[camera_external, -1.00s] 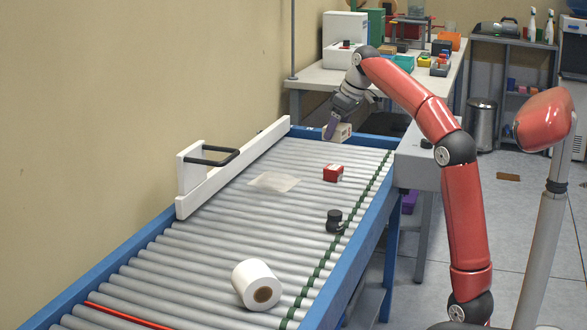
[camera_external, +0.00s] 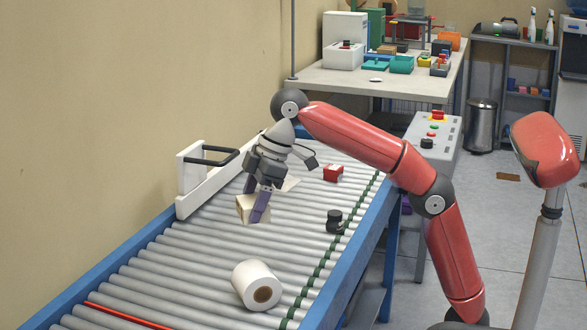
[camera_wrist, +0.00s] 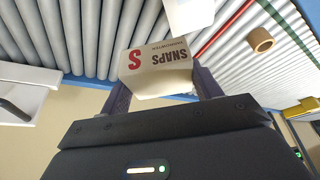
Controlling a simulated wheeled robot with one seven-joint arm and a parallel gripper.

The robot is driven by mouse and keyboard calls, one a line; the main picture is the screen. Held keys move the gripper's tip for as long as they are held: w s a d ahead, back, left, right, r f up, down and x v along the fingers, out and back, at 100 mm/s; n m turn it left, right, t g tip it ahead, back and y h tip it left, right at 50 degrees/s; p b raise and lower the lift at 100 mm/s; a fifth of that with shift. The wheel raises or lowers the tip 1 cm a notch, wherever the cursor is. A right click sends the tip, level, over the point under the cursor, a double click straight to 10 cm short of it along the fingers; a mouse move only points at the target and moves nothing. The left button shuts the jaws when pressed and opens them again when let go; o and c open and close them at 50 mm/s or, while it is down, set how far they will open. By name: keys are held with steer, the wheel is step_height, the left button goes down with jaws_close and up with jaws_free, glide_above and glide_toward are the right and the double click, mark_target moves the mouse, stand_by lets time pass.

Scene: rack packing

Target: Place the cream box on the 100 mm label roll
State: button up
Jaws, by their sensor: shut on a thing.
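The cream box (camera_external: 246,207) is held in my gripper (camera_external: 256,208) above the middle of the roller conveyor. In the wrist view the box (camera_wrist: 155,68) sits between the two fingers (camera_wrist: 158,95) and shows red and dark lettering, "SNAPS" and a red "S". The white label roll (camera_external: 254,281) lies on its side on the rollers, nearer the camera, with its brown core facing front right. My gripper is behind the roll and apart from it. In the wrist view, a white thing at the top edge (camera_wrist: 188,14) is only partly in frame.
A red box (camera_external: 333,173) and a small black object (camera_external: 334,221) stand on the rollers to the right of my gripper. A white guard with a black handle (camera_external: 205,175) runs along the left side. A red roller (camera_external: 125,317) crosses the near end. Rollers left of the label roll are clear.

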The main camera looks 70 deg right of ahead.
steer(key=n, duration=0.1)
glide_above(249, 270)
steer(key=d, duration=0.1)
steer(key=f+b, duration=0.1)
steer(key=f, duration=0.1)
steer(key=s+f+b, duration=0.1)
steer(key=f, duration=0.1)
steer(key=shift+f+b, duration=0.3)
steer(key=shift+b, duration=0.1)
steer(key=shift+f+b, duration=0.9)
steer(key=shift+f, duration=1.05)
steer(key=o, duration=1)
